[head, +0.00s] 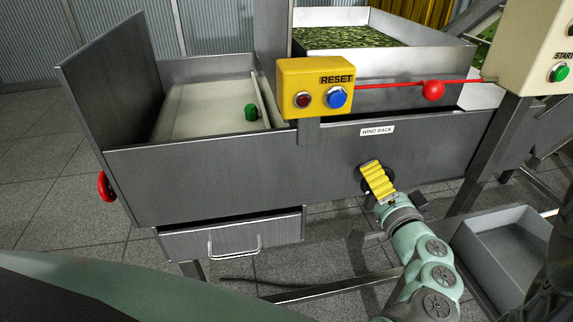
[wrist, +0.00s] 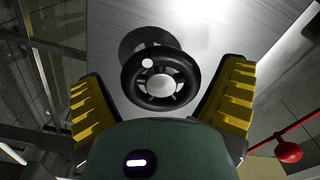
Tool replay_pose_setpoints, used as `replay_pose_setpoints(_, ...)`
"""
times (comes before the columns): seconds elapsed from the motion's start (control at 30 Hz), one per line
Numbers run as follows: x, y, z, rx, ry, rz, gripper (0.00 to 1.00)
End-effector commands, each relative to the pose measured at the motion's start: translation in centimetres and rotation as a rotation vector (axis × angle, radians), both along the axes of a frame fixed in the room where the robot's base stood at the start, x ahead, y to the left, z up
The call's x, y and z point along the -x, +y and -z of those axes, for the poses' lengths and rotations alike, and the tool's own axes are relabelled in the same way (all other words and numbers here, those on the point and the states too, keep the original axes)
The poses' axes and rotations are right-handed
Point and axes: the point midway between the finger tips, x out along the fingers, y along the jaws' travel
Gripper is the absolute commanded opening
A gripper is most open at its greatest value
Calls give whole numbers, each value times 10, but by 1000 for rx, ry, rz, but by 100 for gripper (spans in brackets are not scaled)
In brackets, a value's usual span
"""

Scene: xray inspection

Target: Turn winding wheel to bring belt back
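The winding wheel is a small black handwheel with spokes, a pale hub and a white knob. It shows in the wrist view (wrist: 160,80), on the grey metal panel. In the head view the wheel (head: 364,180) is mostly hidden behind my gripper, below the "WIND BACK" label (head: 377,130). My gripper (head: 376,178) has yellow ribbed fingers. In the wrist view the fingers (wrist: 162,100) are spread wide, one on each side of the wheel, with a gap to its rim. The belt (head: 205,108) is a pale surface inside the machine at left, with a green object (head: 251,112) on it.
A yellow RESET box (head: 316,88) with red and blue buttons stands above the panel. A START box (head: 540,50) is at the top right. A drawer (head: 232,238) sits slightly open below. A grey bin (head: 505,250) is right of my arm.

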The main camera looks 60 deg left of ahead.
Motion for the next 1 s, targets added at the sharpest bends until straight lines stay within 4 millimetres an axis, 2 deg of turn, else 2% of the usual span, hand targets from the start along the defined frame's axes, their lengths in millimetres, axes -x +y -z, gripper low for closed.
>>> replay_pose_setpoints(0.37, 1, -4, 1, 2, 0, 1, 100)
replay_pose_setpoints(0.73, 20, -50, 1, 3, 2, 8, 100)
replay_pose_setpoints(1.0, 27, -68, 0, 1, 0, 5, 100)
